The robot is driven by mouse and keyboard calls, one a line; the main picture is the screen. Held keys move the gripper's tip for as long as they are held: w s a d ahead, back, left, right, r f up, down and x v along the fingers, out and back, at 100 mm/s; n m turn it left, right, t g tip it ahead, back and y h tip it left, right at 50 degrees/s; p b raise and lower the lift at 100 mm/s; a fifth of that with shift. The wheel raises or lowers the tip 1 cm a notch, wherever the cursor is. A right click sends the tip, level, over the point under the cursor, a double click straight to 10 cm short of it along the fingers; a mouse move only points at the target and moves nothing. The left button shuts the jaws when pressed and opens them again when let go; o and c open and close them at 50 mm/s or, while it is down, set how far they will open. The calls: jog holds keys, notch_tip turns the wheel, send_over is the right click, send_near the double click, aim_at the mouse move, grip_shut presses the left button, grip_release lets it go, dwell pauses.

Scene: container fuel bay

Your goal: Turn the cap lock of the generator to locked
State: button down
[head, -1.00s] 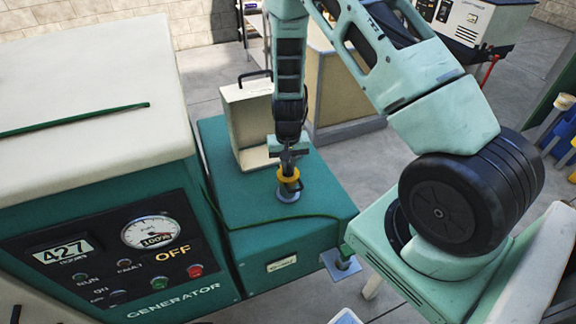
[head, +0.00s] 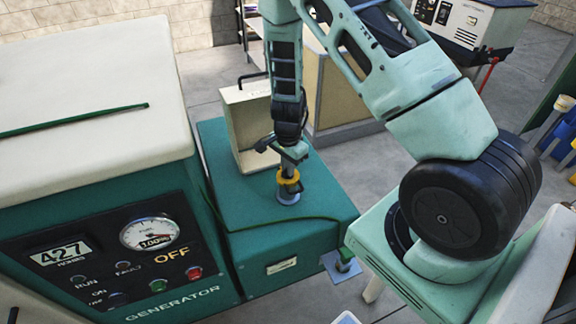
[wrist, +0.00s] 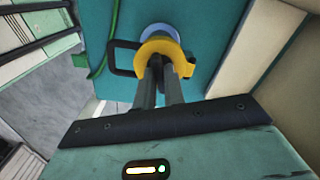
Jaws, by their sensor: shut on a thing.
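The generator (head: 110,250) stands at the left, its front panel reading OFF, with a fuel gauge at 100%. A lower teal box (head: 290,235) adjoins it on the right. On the box top is a yellow cap (head: 289,187) over a pale blue-grey collar (head: 288,197). My gripper (head: 289,172) points down at the cap. In the wrist view the two fingers of my gripper (wrist: 164,80) are shut at the yellow cap (wrist: 160,48), on its near edge. A dark loop (wrist: 122,58) sticks out beside the cap. The fingertips partly hide the grip.
A cream case (head: 248,125) with a dark handle stands on the box just behind my gripper. A green cord (head: 270,222) runs across the box top from the generator. The front of the box top is otherwise clear.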

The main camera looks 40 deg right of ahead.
jog(key=shift+m+p, duration=0.4)
jog(key=shift+m, duration=1.9)
jog(key=c, duration=1.5)
grip_release()
notch_tip(320, 180, up, 18)
jog(key=shift+f+b, duration=0.25)
jog(key=shift+b, duration=0.05)
